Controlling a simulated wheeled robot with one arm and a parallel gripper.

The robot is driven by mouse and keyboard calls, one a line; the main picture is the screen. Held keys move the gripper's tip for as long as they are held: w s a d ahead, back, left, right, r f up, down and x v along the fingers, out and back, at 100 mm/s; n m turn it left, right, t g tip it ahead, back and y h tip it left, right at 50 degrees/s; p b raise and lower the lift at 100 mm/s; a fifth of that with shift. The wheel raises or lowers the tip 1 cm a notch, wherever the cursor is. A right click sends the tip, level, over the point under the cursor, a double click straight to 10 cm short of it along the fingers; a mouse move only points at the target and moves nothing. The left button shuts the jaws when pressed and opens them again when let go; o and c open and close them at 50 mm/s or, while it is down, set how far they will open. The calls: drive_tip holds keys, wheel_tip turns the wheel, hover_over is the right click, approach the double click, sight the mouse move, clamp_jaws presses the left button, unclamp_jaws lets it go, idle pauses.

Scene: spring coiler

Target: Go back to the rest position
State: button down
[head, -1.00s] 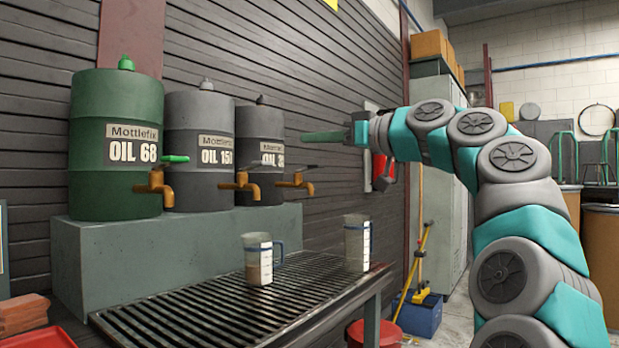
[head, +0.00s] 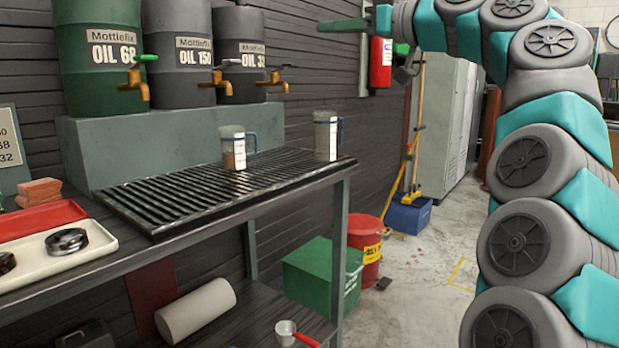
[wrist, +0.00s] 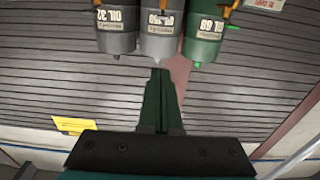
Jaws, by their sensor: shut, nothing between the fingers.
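My gripper (head: 343,25) is at the top of the head view, right of the drums and clear of them. Its green fingers are together and point left, with nothing between them. In the wrist view my gripper (wrist: 159,72) also shows its fingers closed, and the drums appear upside down beyond the tips. My teal and grey arm arches up along the right side of the head view. The fingers touch nothing that I can see.
Three oil drums, green (head: 100,60), grey (head: 180,50) and dark grey (head: 238,50), stand on a block. Two measuring jugs (head: 233,148) (head: 325,135) stand on the slatted grate (head: 190,195). A red bucket (head: 365,240) and green box (head: 312,275) are below. Floor beyond is partly clear.

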drive_tip(key=s+a+f+m+g+h+p, duration=0.15)
drive_tip(key=s+f, duration=0.25)
drive_tip(key=f, duration=0.5)
drive_tip(key=s+a+f+m+g+h+p, duration=0.1)
drive_tip(key=s+a+f+m+g+h, duration=0.15)
drive_tip(key=s+f, duration=0.45)
drive_tip(key=s+a+f+m+g+h+p, duration=0.1)
drive_tip(key=s+f+g+h, duration=0.15)
drive_tip(key=f, duration=0.85)
drive_tip(key=s+d+f+m+g+h+p, duration=0.1)
drive_tip(key=s+d+f+g+h, duration=0.1)
drive_tip(key=s+d+f, duration=0.3)
drive_tip(key=s+d+f+m+g+h+p, duration=0.1)
drive_tip(key=s+d+f, duration=0.4)
drive_tip(key=s+f, duration=0.8)
drive_tip(key=s+d+f+m+g+h, duration=0.3)
drive_tip(key=s+d+f+h, duration=0.2)
drive_tip(key=s+f, duration=0.4)
drive_tip(key=shift+s+d+g+p, duration=0.4)
drive_tip(key=shift+s+d, duration=0.2)
drive_tip(key=shift+s, duration=0.3)
